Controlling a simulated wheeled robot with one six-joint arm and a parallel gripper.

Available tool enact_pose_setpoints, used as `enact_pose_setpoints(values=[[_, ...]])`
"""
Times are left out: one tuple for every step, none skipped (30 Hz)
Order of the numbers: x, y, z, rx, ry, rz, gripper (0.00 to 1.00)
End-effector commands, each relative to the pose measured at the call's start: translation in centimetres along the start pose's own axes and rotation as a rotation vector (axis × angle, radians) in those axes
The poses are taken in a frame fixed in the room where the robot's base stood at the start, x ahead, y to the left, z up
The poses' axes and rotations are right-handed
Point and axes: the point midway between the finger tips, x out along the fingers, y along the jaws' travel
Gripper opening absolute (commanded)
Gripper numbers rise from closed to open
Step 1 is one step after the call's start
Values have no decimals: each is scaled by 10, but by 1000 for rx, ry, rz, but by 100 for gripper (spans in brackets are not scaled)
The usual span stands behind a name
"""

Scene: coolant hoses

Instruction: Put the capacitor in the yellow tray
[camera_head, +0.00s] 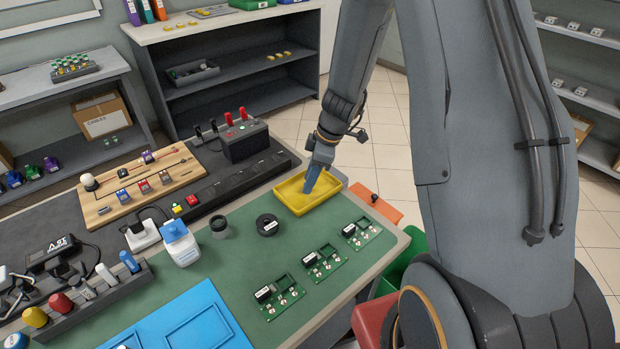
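The yellow tray (286,202) sits on the green mat near the far right corner of the bench. My gripper (311,187) points down, with its blue end over or inside the right part of the tray. The fingers are too small to tell whether they are open or shut, or whether they hold anything. I cannot make out a capacitor for certain. A small blue cylinder (129,261), which could be one, stands in the black rack at the left.
Three green circuit boards, one of them nearest (279,299), lie in front of the tray. A black tape roll (267,225), a dark cup (219,227) and a white-blue bottle (181,246) stand left of it. A black power box (245,141) stands behind.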

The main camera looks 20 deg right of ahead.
Motion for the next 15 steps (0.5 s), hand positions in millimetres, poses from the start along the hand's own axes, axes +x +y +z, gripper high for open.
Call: enact_pose_setpoints(values=[[-7, 2, 0, -2, 2, 4, 34], [-11, 2, 0, -2, 2, 4, 34], [-17, 2, 0, -1, 2, 6, 34], [-22, 2, 0, -2, 1, 6, 34], [-27, 2, 0, -1, 1, 6, 34], [-34, 2, 0, -2, 2, 6, 34], [-40, 3, 0, -2, 2, 7, 34], [-45, 2, 0, -2, 1, 6, 34], [-52, 2, 0, -2, 1, 7, 34], [-58, 2, 0, -1, 1, 6, 34], [-63, 2, 0, -1, 2, 6, 34], [-70, 2, 0, -1, 1, 6, 34], [-75, 2, 0, 0, 1, 6, 34], [-80, 2, 0, 0, 1, 6, 34], [-87, 2, 0, -2, 1, 6, 34]])
